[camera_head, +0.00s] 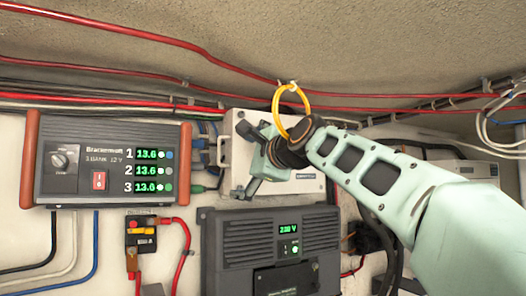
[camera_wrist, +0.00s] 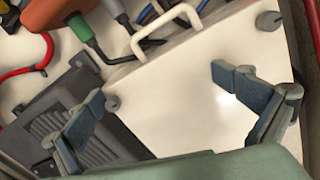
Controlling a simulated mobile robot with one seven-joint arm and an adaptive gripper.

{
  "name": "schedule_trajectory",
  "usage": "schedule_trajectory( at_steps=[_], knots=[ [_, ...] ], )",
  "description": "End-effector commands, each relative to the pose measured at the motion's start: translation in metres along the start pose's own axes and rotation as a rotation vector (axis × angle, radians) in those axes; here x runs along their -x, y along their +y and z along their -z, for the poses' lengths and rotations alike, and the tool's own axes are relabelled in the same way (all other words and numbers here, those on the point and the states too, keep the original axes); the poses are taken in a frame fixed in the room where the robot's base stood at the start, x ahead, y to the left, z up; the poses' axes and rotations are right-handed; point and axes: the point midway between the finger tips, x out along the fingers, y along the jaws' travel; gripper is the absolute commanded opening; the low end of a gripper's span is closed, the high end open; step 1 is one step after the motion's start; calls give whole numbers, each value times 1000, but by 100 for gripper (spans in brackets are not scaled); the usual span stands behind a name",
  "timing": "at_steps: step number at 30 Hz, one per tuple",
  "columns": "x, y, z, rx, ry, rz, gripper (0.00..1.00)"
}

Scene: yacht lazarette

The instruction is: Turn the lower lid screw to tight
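A white box (camera_head: 300,186) with a flat lid is on the wall behind my gripper. In the wrist view its pale lid (camera_wrist: 185,110) fills the middle. A small grey round screw (camera_wrist: 112,103) sits at the lid corner next to the ridged dark unit; this appears to be the lower one. Another grey screw (camera_wrist: 268,20) sits at the upper right corner. My gripper (camera_head: 252,160) is in front of the box's left part. In the wrist view my gripper (camera_wrist: 157,84) is open and empty, one finger beside the lower screw. Contact with it cannot be told.
A white handle (camera_wrist: 163,25) sticks out of the box's side. A dark ridged unit (camera_head: 228,245) is below the box. A charger panel (camera_head: 105,160) is at left. A yellow cable loop (camera_head: 277,105) hangs close to my wrist. Red cables (camera_head: 200,52) run above.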

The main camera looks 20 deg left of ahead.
Motion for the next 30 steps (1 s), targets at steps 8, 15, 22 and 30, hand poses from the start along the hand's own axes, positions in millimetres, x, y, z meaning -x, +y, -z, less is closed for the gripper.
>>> schedule_trajectory(
  at_steps=[8,15,22,30],
  knots=[
    [4,-10,-8,-5,-10,15,77],
    [18,-8,-5,-1,-6,18,68],
    [34,-6,-2,0,-2,16,30],
    [50,1,0,1,0,5,30]
  ],
)
